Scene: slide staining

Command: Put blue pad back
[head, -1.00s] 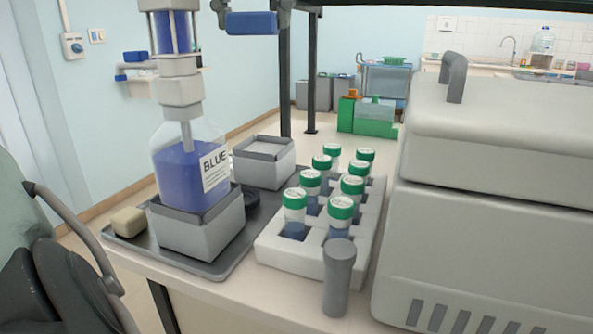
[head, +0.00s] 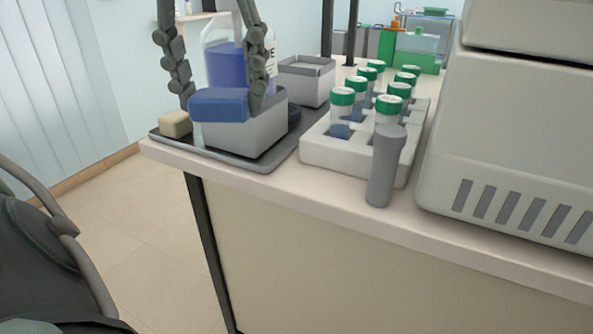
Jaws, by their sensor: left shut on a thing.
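The blue pad (head: 218,106) is a small blue block. My left gripper (head: 221,92) comes down from above and is shut on it, one dark finger at each end. The pad shows in front of the grey holder (head: 262,130) of the blue bottle (head: 222,62), over the front left of the dark tray (head: 262,164). I cannot tell whether the pad touches the tray or the holder. The gripper and pad hide part of the bottle and holder. My right gripper is not in view.
A beige block (head: 175,124) sits on the tray's left corner. A second grey holder (head: 306,82) stands behind. To the right are a white rack (head: 338,156) of green-capped vials, a grey cylinder (head: 385,168) and a large machine (head: 500,140). A dark chair (head: 45,250) is at lower left.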

